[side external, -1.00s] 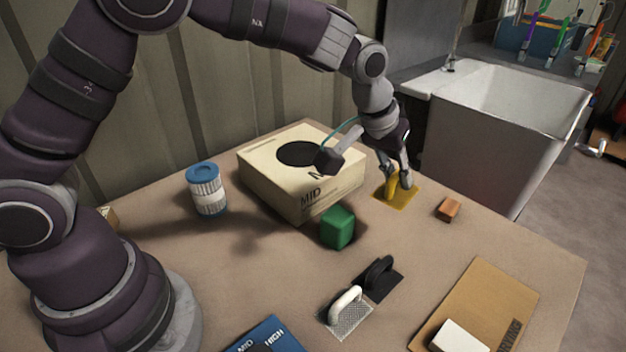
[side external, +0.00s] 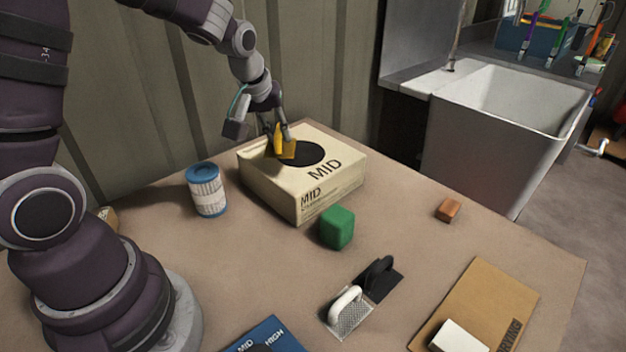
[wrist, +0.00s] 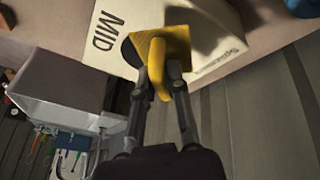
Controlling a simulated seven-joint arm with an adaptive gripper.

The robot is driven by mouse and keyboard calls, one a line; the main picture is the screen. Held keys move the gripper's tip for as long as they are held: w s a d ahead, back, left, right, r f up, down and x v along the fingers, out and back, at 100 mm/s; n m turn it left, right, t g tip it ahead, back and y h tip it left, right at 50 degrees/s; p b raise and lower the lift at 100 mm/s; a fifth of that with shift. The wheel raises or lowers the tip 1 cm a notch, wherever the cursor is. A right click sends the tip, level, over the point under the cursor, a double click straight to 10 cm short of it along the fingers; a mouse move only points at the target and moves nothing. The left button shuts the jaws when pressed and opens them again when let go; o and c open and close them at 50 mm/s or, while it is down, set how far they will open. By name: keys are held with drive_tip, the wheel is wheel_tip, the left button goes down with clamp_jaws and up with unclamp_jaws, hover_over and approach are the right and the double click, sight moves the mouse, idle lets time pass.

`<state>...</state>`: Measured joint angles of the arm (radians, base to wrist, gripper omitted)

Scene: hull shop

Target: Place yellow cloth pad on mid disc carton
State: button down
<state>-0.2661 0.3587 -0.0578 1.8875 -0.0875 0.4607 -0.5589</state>
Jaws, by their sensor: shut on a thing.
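The yellow cloth pad (side external: 289,151) has an upright yellow grip piece, and my gripper (side external: 281,135) is shut on that piece. The pad is over the left part of the black disc (side external: 310,155) on top of the mid disc carton (side external: 273,181), a cream box marked MID. I cannot tell whether the pad touches the carton top. In the wrist view the pad (wrist: 172,48) hangs from the fingertips (wrist: 161,75) in front of the carton (wrist: 207,22) and hides part of the disc.
A blue-lidded can (side external: 207,192) stands left of the carton, and a green block (side external: 337,227) in front of it. A small brown block (side external: 448,209), white-handled (side external: 346,311) and black-handled (side external: 381,279) tools and a brown board (side external: 488,292) lie nearer. A sink (side external: 508,130) stands behind.

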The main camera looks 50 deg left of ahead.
hover_over(304, 151)
drive_tip(key=s, duration=0.2)
drive_tip(key=shift+d+f, duration=0.3)
drive_tip(key=shift+w+f, duration=0.2)
drive_tip(key=shift+f, duration=1.5)
drive_tip(key=shift+f, duration=0.2)
drive_tip(key=c, duration=1.1)
unclamp_jaws()
drive_tip(key=shift+c, duration=0.2)
